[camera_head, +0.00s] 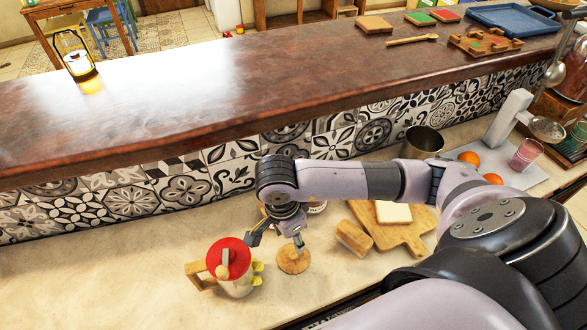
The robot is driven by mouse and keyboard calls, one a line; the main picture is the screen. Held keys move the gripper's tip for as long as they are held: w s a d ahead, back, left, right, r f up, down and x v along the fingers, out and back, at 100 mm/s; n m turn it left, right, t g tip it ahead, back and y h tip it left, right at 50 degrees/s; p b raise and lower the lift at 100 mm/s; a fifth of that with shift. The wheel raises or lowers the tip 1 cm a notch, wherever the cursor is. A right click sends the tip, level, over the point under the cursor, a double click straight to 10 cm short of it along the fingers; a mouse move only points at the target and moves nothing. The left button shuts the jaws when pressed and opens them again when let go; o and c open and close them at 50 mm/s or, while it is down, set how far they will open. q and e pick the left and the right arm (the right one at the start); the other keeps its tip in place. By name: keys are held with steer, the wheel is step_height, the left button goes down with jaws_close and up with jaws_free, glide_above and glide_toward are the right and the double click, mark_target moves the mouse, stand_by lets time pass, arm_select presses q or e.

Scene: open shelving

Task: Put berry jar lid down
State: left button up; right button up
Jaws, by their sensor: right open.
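A round wooden lid (292,262), which looks like the berry jar lid, lies on the pale lower counter. My right gripper (276,242) is open just above and to the left of it, with one fingertip over the lid; I cannot tell whether they touch. A jar (317,208) stands behind the gripper, mostly hidden by my right wrist and arm, so its top is not clear. My left gripper is not in view.
A red-topped pitcher (229,262) with a wooden handle stands close left of the gripper. A wooden block (353,238) and a cutting board (415,239) with a pale slab lie to the right. A metal pot (424,141) stands behind my arm. The counter at far left is clear.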

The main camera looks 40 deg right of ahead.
mark_target(293, 255)
step_height(293, 255, down, 3)
steer(key=shift+d+f+p, duration=0.15)
steer(key=shift+f+p, duration=0.05)
steer(key=shift+p, duration=0.2)
steer(key=shift+f, duration=0.2)
steer(key=shift+f+p, duration=0.25)
steer(key=shift+p, duration=0.1)
steer(key=f, duration=0.1)
steer(key=f+p, duration=0.2)
steer(key=shift+s+f, duration=0.25)
steer(key=shift+f, duration=0.65)
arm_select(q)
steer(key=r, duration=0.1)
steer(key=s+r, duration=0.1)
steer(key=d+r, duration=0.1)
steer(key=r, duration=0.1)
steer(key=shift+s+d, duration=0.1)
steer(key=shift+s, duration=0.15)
arm_select(e)
steer(key=shift+c, duration=0.5)
jaws_close()
